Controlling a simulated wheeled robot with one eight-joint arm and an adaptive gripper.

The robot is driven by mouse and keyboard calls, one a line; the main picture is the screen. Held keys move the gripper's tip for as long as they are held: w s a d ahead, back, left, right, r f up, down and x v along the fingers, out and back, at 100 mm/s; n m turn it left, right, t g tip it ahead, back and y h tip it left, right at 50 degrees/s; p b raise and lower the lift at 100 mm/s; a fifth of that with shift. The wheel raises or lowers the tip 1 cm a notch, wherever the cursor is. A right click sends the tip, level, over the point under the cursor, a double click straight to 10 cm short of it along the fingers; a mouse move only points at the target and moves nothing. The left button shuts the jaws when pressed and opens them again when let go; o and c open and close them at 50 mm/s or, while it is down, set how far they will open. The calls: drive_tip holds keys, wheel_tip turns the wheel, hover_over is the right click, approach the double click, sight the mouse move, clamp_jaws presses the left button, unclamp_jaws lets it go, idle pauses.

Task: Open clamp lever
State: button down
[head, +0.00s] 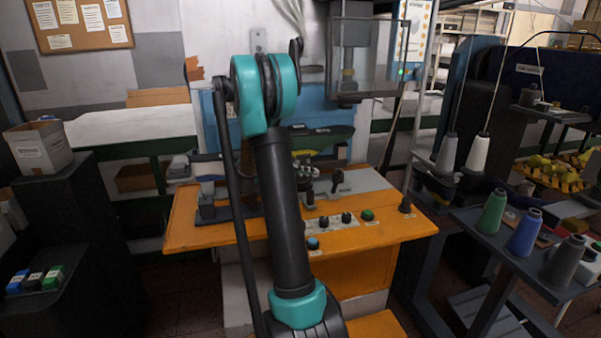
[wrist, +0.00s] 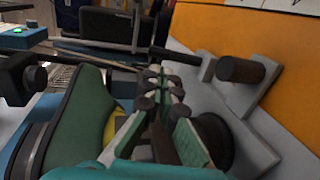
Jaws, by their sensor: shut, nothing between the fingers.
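My gripper (wrist: 168,85) shows in the wrist view, with its pale-green and dark fingers drawn together and nothing held. In the head view my arm hides most of it. A black cylindrical handle on a grey bracket (wrist: 240,70) stands right of the fingertips, apart from them. A dark bar with a black end (wrist: 175,56) passes just beyond the fingertips; I cannot tell whether it touches them. I cannot tell which of these is the clamp lever. A small black lever (head: 337,181) stands on the machine's grey plate in the head view. A dark green shoe last (wrist: 80,122) lies left of the fingers.
The orange worktable (head: 390,232) carries several knobs and buttons along its front, including a green button (head: 367,215). A clear guard box (head: 368,55) hangs above. A rack of thread cones (head: 526,231) stands right, and a dark cabinet (head: 85,200) stands left.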

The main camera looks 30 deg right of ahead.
sight(337, 174)
drive_tip(key=x, duration=0.7)
drive_tip(key=shift+s+d+r+t+y, duration=0.15)
drive_tip(key=shift+d+y, duration=0.25)
drive_tip(key=shift+y, duration=0.2)
drive_tip(key=shift+s+d+r+t+y, duration=0.15)
drive_tip(key=shift+d+y, duration=0.25)
drive_tip(key=shift+y, duration=0.2)
drive_tip(key=shift+d+f, duration=0.1)
drive_tip(key=shift+d, duration=0.3)
